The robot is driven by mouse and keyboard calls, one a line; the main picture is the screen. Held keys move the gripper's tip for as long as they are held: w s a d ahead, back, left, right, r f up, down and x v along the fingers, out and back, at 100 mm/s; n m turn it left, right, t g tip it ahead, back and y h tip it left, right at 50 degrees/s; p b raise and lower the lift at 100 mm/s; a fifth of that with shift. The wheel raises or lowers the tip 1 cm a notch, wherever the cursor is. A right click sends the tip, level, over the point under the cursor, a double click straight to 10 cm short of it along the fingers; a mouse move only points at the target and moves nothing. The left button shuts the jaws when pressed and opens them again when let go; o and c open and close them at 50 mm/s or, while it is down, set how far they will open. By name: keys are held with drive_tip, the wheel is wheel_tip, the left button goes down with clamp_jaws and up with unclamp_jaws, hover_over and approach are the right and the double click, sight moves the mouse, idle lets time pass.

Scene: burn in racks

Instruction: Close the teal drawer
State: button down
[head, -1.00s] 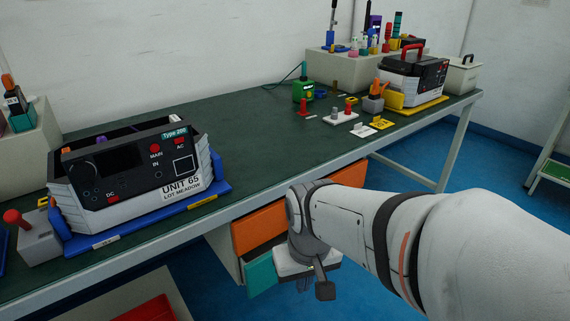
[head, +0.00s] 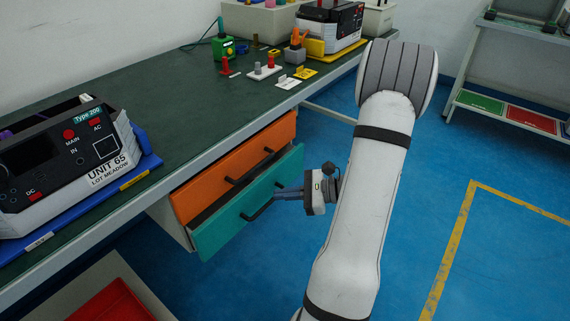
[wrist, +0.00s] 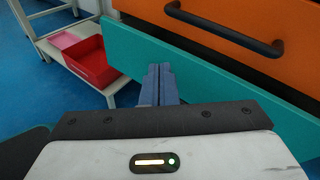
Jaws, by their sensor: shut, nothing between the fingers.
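The teal drawer (head: 225,232) sits below an orange drawer (head: 215,175) under the workbench. It stands partly open, its front farther out than the orange one. It has a black bar handle (head: 262,208). My gripper (head: 277,194) is shut and empty, in front of the teal front near its right part and close to the handle. In the wrist view the shut fingers (wrist: 157,85) point at the teal front (wrist: 210,80). I cannot tell whether the fingertips touch it. The orange drawer's handle (wrist: 225,28) is above and to the right there.
The green-topped workbench (head: 150,130) carries a Type 200 unit (head: 75,160) and several small items. A red bin (head: 115,305) stands low at the left. Blue floor (head: 440,130) with a yellow line (head: 450,250) is free at the right.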

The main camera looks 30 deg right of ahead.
drive_tip(key=s+d+f+m+t+h, duration=0.1)
drive_tip(key=d+f+m+t+h, duration=0.2)
drive_tip(key=d, duration=0.4)
drive_tip(key=s+d+f+m+t+h, duration=0.1)
drive_tip(key=d+m+t+h, duration=0.25)
drive_tip(key=d+m, duration=0.3)
drive_tip(key=t+b, duration=0.1)
drive_tip(key=b, duration=0.2)
approach(282, 165)
drive_tip(key=shift+n+y, duration=0.25)
drive_tip(key=shift+n, duration=0.1)
drive_tip(key=x, duration=0.6)
drive_tip(key=shift+w+a+r, duration=0.1)
drive_tip(key=shift+w+r, duration=0.05)
drive_tip(key=shift+w, duration=0.15)
drive_tip(key=shift+p, duration=0.3)
